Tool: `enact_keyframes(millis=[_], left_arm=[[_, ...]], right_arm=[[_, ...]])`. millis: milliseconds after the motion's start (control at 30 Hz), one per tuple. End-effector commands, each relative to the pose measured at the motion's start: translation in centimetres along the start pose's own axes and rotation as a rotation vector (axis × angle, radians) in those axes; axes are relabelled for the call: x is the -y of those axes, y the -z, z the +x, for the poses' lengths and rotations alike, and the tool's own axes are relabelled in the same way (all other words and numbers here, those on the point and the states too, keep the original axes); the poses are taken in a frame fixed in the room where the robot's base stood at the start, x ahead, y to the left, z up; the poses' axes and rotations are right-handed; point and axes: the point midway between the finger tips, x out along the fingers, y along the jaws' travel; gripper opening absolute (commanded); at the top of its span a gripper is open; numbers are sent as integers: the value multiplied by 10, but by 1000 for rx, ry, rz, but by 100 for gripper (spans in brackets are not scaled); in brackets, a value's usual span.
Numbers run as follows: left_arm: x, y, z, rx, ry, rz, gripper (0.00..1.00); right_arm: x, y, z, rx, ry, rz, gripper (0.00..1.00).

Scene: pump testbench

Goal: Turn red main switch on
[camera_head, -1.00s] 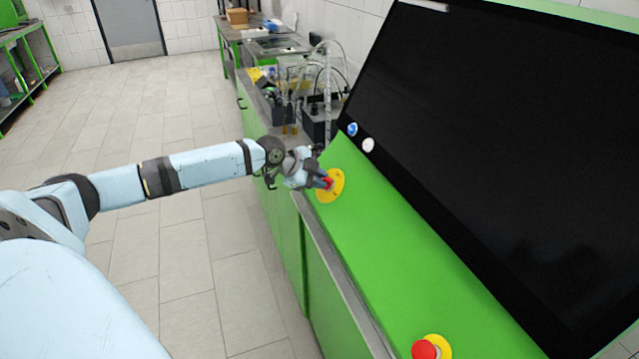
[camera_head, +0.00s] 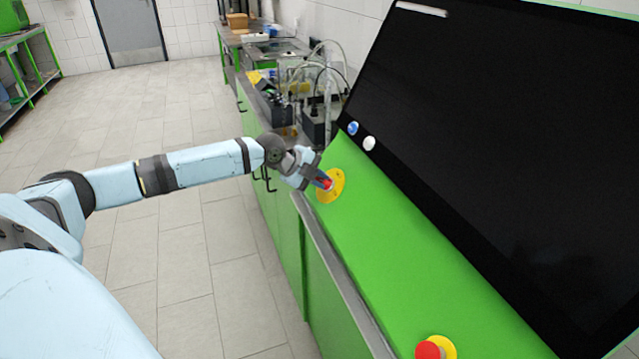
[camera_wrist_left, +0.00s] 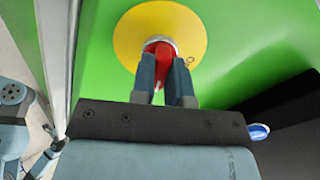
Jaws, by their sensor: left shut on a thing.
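The red main switch (camera_head: 327,184) sits on a round yellow plate (camera_head: 337,187) on the sloped green panel, near its far left end. In the left wrist view the red switch (camera_wrist_left: 160,53) shows between the two fingers, in the middle of the yellow disc (camera_wrist_left: 190,28). My left gripper (camera_head: 322,181) is at the switch, with its fingers (camera_wrist_left: 162,68) shut on the red handle from both sides. The fingers hide part of the handle. My right gripper is in neither view.
A red push button (camera_head: 428,350) on a yellow base sits at the panel's near end. A blue button (camera_head: 352,128) and a white button (camera_head: 369,144) lie beyond the switch. A large black screen (camera_head: 480,130) rises behind the panel. Pump equipment (camera_head: 300,100) stands past the panel.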

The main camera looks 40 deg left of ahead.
Motion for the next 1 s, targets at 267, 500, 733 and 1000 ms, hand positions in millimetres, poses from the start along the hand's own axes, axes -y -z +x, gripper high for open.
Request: enact_keyframes(millis=[267,500,733,1000], left_arm=[[-2,0,1,-1,-3,10,0],[-2,-1,1,1,-3,229,0],[-1,0,0,0,-3,297,33],[0,0,0,0,-1,295,77]], right_arm=[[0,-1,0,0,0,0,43],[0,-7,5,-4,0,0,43],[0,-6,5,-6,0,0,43],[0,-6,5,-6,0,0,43]])
